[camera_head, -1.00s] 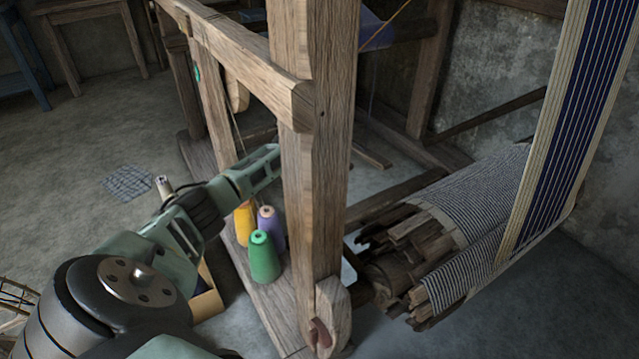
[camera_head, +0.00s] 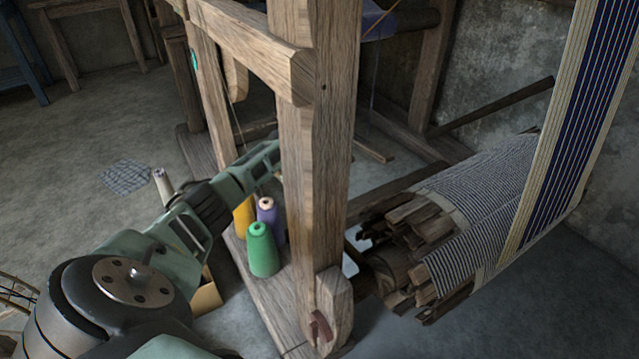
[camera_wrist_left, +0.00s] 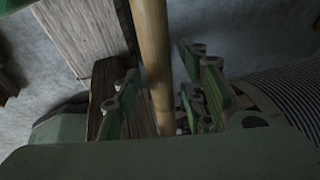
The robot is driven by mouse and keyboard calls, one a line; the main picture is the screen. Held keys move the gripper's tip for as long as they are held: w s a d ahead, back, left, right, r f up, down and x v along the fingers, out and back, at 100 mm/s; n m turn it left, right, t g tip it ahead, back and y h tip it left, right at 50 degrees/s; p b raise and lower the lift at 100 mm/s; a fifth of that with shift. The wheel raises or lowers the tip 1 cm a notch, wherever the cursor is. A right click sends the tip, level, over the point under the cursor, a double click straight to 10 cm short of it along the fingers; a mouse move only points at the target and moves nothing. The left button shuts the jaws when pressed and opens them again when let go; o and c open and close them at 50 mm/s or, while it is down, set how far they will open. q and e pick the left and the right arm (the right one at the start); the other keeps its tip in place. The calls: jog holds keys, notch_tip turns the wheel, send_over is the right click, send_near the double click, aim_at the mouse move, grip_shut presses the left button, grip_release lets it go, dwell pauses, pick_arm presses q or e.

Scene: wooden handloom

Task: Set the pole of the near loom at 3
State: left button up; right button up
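The near loom's thick upright post (camera_head: 318,170) stands in the middle of the head view. My left arm comes in from the left and passes behind this post, which hides the gripper there. In the left wrist view, a slim tan wooden pole (camera_wrist_left: 153,60) runs down between the two green fingers of my left gripper (camera_wrist_left: 163,95). The fingers are apart, with a gap on the pole's right; contact on the left cannot be told. The pole cannot be made out in the head view. No number marks are legible. My right gripper is not in view.
The striped cloth roll (camera_head: 480,195) and stretched blue-striped warp (camera_head: 572,120) take up the right.

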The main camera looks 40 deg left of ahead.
pick_arm(q)
jog(key=v, duration=1.2)
jog(key=shift+f, duration=0.1)
dwell(0.4)
